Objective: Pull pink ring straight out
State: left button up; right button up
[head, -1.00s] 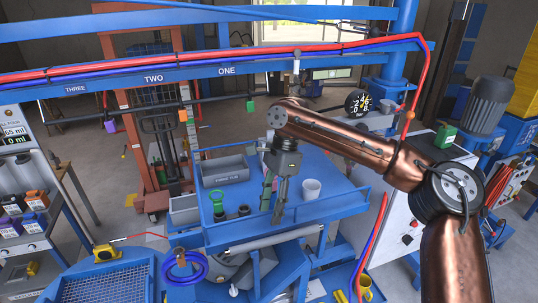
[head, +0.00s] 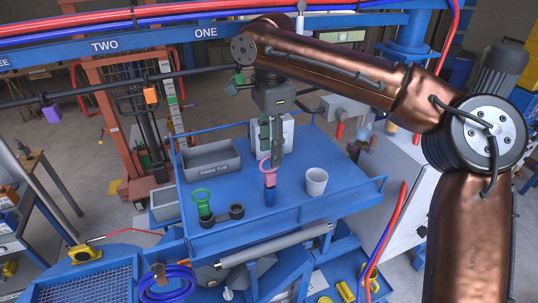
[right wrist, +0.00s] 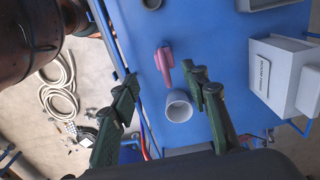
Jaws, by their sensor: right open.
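The pink ring (head: 266,166) stands upright over a small blue piece (head: 270,181) on the blue table, left of a white cup. My right gripper (head: 270,156) points down close to the ring in the head view, and a finger overlaps part of it. In the right wrist view my right gripper (right wrist: 162,80) is open and empty, with its fingers wide apart. The pink ring (right wrist: 164,62) lies between and beyond them, apart from both. I cannot tell its exact depth from the fingertips. My left gripper is out of view.
A white cup (head: 316,180) stands right of the ring. A grey tub (head: 210,162) is at the back left. The blue table (head: 283,208) has a raised rail.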

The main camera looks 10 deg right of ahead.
aim_at(270, 172)
jog(key=shift+w+f+b, duration=0.25)
jog(key=shift+f+b, duration=0.35)
jog(key=shift+f, duration=0.25)
jog(key=shift+w+f, duration=0.2)
jog(key=shift+f, duration=0.65)
jog(key=shift+s+f, duration=0.1)
jog(key=shift+f, duration=3)
jog(key=shift+c, duration=0.3)
grip_shut()
jog(key=shift+r+p, duration=0.1)
jog(key=shift+p, duration=0.2)
jog(key=shift+r+p, duration=2.95)
jog(key=shift+p, duration=0.45)
